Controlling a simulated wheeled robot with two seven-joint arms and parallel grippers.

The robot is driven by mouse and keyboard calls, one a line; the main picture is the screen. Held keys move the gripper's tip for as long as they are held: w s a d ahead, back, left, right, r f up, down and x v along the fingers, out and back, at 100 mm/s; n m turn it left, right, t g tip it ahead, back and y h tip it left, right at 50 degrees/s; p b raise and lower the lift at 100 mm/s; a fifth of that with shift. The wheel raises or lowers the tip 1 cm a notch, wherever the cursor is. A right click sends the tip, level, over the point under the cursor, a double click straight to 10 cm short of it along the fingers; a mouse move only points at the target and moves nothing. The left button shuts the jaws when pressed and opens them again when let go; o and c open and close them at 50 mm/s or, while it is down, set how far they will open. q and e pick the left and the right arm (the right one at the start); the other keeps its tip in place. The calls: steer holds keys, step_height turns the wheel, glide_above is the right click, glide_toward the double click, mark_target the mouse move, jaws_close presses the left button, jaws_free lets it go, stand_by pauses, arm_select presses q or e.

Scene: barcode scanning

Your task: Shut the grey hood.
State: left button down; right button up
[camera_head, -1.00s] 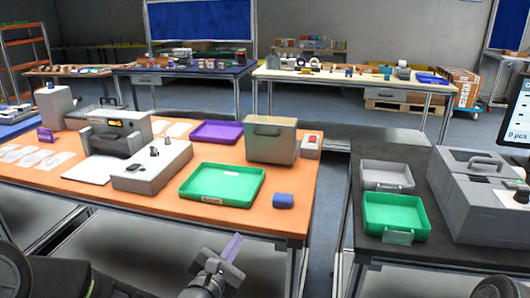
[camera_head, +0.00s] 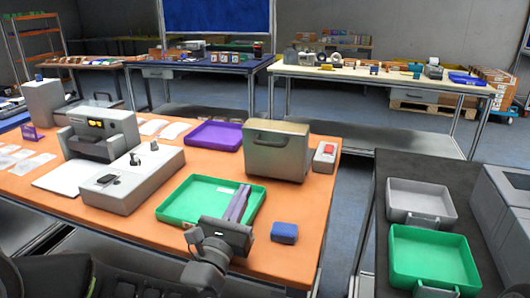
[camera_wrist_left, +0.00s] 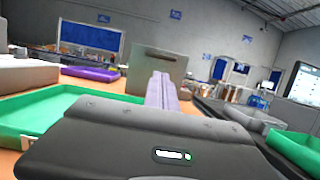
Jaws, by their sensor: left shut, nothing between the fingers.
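A grey box-like hood (camera_head: 276,150) with a handle on its front face stands upright near the right end of the orange table. It also shows in the left wrist view (camera_wrist_left: 154,66), behind my fingertips. I cannot tell from these views how far it is open. My left gripper (camera_head: 239,202) is shut and empty, above the green tray, in front of the hood and apart from it. Its fingers show in the left wrist view (camera_wrist_left: 161,88), pointing toward the hood. My right gripper is not in view.
On the orange table (camera_head: 305,220) are a green tray (camera_head: 180,212), a blue block (camera_head: 284,233), a small box with a red top (camera_head: 324,157), a purple tray (camera_head: 213,136) and a grey machine (camera_head: 140,178). A dark table at right holds a grey tray (camera_head: 420,198) and green tray (camera_head: 435,258).

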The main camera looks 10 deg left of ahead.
mark_target(267, 145)
arm_select(q)
steer(key=shift+w, duration=0.1)
steer(key=p+x, duration=0.1)
steer(key=x, duration=1.3)
steer(key=shift+p, duration=0.3)
